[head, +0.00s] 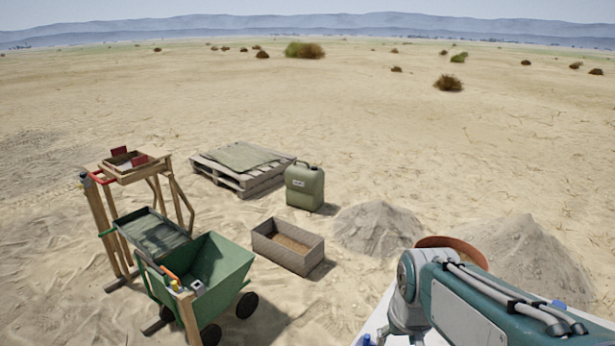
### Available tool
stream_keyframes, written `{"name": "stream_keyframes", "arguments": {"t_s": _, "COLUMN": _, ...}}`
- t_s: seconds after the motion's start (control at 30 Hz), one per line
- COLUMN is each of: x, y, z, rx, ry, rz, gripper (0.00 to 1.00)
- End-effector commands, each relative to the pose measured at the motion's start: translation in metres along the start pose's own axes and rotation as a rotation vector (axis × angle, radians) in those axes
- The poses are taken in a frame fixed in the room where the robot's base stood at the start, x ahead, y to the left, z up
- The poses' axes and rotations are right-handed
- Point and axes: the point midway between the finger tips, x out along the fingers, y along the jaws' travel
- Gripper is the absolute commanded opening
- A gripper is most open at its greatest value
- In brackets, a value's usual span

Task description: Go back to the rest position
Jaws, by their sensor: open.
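My arm is in the lower right of the head view, with its teal and white links folded close over my white body. My gripper itself does not show; the arm's end is hidden behind the links or lies below the picture's edge. No held thing shows.
A green cart (226,263) with black wheels stands at lower left, beside a wooden stand with a sieve tray (133,177). A box of soil (288,257), a green canister (304,186), a pallet (215,172) and sand heaps (376,225) lie ahead. A rusty round container (452,246) is partly hidden behind my arm. Open sand lies beyond.

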Motion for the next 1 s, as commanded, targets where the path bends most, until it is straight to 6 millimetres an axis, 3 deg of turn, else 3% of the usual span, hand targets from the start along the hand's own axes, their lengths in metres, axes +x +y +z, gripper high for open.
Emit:
{"name": "stream_keyframes", "arguments": {"t_s": 0.2, "x": -0.042, "y": -0.001, "z": 0.041, "rx": 0.009, "ry": 0.111, "rz": 0.001, "gripper": 0.64}}
{"name": "stream_keyframes", "arguments": {"t_s": 0.5, "x": -0.069, "y": -0.002, "z": 0.088, "rx": 0.020, "ry": 0.222, "rz": 0.002, "gripper": 0.64}}
{"name": "stream_keyframes", "arguments": {"t_s": 1.0, "x": -0.070, "y": -0.002, "z": 0.095, "rx": 0.021, "ry": 0.235, "rz": 0.002, "gripper": 0.64}}
